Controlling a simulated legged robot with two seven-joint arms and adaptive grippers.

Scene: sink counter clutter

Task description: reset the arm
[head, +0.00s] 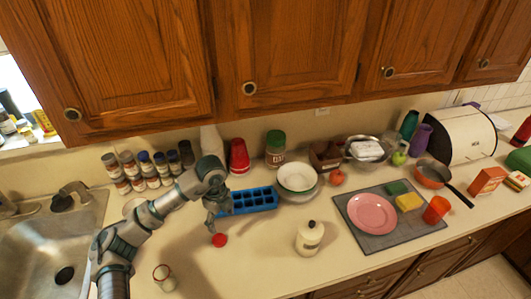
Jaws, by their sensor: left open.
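My left arm comes in from the lower left and reaches over the counter (260,265). My left gripper (211,222) points down in front of the blue ice cube tray (252,200), overlapping its left end in the view. It is open, and nothing shows between its fingers. A small red round thing (219,240) lies on the counter just below and right of the fingertips, apart from them as far as I can tell. My right gripper is not in view.
A white lidded jar (309,238) and a glass (164,277) stand near the front. A grey mat (375,243) holds a pink plate (371,214). Spice jars (131,170), red cups (239,156) and bowls (296,177) line the back. The sink (40,235) is left; cabinets hang above.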

